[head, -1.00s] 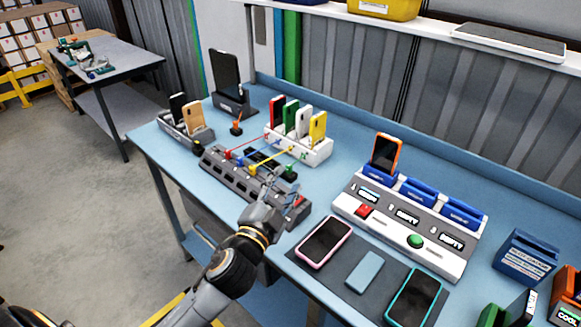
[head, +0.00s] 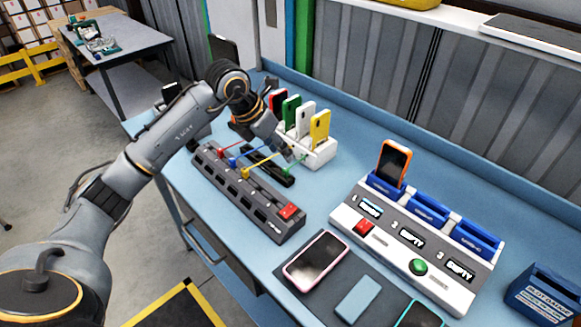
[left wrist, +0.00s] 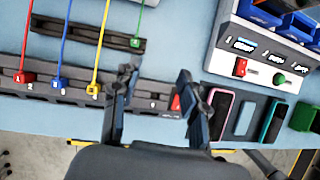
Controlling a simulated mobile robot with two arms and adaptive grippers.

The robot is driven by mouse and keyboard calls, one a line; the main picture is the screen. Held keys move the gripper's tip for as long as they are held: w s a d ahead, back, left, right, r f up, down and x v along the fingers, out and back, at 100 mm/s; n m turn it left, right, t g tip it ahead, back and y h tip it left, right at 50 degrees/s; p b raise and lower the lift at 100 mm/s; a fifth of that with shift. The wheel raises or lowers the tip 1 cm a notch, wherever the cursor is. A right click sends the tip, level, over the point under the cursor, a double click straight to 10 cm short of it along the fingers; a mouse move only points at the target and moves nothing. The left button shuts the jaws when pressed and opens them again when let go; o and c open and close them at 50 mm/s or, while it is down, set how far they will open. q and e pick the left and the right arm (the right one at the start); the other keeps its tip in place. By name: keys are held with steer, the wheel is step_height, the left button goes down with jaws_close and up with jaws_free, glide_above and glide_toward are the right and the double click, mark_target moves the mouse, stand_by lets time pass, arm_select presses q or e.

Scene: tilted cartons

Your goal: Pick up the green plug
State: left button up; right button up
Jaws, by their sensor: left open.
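The green plug (left wrist: 136,42) sits at the right end of a short black strip (left wrist: 88,36) in the left wrist view, its green cable running up. It also shows small in the head view (head: 288,171). My left gripper (left wrist: 155,80) is open and empty, its fingers below and to the right of the plug in the wrist view, apart from it. In the head view my left gripper (head: 288,150) hangs above the black strip, near the plug. My right gripper is not in view.
A grey power strip (head: 245,195) holds red, blue and yellow plugs and a red switch. Behind stands a white dock (head: 318,158) with several coloured phones. A white charging station (head: 400,245) and a mat with phones lie to the right.

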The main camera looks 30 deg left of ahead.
arm_select(q)
steer(key=a+y, duration=0.1)
steer(key=a, duration=0.1)
steer(key=p, duration=0.2)
glide_toward(285, 169)
steer(key=x, duration=0.4)
steer(key=shift+s+d+f, duration=0.15)
steer(key=shift+f, duration=0.15)
steer(key=shift+f+p, duration=0.15)
steer(key=shift+p, duration=0.25)
steer(key=x, duration=0.1)
steer(key=p+x, duration=0.1)
steer(key=x, duration=0.1)
steer(key=shift+w+f+p, duration=0.2)
steer(key=shift+w+p, duration=0.1)
steer(key=shift+w, duration=0.1)
steer(key=shift+w+f, duration=0.25)
steer(key=shift+f, duration=0.25)
jaws_close()
